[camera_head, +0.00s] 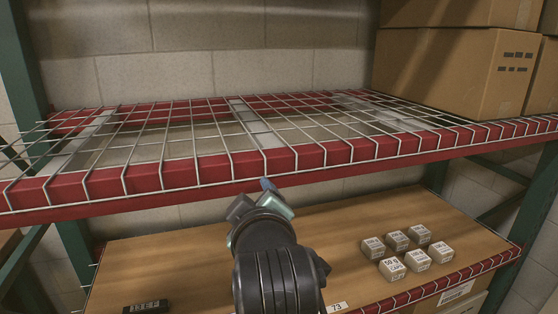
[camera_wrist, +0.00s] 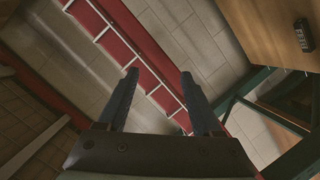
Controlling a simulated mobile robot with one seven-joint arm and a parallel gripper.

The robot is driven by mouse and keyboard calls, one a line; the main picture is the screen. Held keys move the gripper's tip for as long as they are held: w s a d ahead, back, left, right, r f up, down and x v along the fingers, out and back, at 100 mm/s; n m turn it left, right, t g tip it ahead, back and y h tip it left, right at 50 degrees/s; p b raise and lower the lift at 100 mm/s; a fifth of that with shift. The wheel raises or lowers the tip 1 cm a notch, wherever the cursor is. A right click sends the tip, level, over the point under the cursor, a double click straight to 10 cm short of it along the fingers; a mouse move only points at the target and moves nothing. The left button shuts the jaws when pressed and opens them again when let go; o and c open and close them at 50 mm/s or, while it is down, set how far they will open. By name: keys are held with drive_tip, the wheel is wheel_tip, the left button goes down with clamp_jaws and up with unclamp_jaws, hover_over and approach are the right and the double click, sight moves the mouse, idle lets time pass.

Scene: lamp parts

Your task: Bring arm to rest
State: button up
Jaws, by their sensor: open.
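My arm rises from the bottom middle of the head view. My gripper (camera_head: 266,192) is at its far end, in front of the red front beam of the wire shelf, and the arm hides much of it. In the wrist view my gripper (camera_wrist: 160,82) shows two dark fingers spread apart with nothing between them. Behind the fingers are the red beam (camera_wrist: 128,40) and a pale block wall (camera_wrist: 185,35). I cannot tell how far the fingertips are from the beam.
The wire shelf (camera_head: 205,155) is bare on its left and middle. Cardboard boxes (camera_head: 450,70) stand at its right. On the wooden lower shelf (camera_head: 345,230) are several small labelled boxes (camera_head: 397,240) at right and a black labelled item (camera_head: 147,306) at left. Green posts (camera_head: 22,60) flank the rack.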

drive_tip(key=s+d+r+m+t+h+p, duration=0.1)
drive_tip(key=s+d+r+m+t, duration=0.1)
drive_tip(key=s+r+m+t, duration=0.3)
drive_tip(key=s+d+r+m+t+h+p, duration=0.1)
drive_tip(key=s+r+m+t, duration=0.5)
drive_tip(key=s+r, duration=0.8)
wheel_tip(320, 180, up, 12)
drive_tip(key=shift+s+d+r+t+h+p, duration=0.15)
drive_tip(key=shift+d+t+h+p, duration=0.15)
drive_tip(key=shift+d+t+p, duration=0.35)
drive_tip(key=shift+a, duration=0.15)
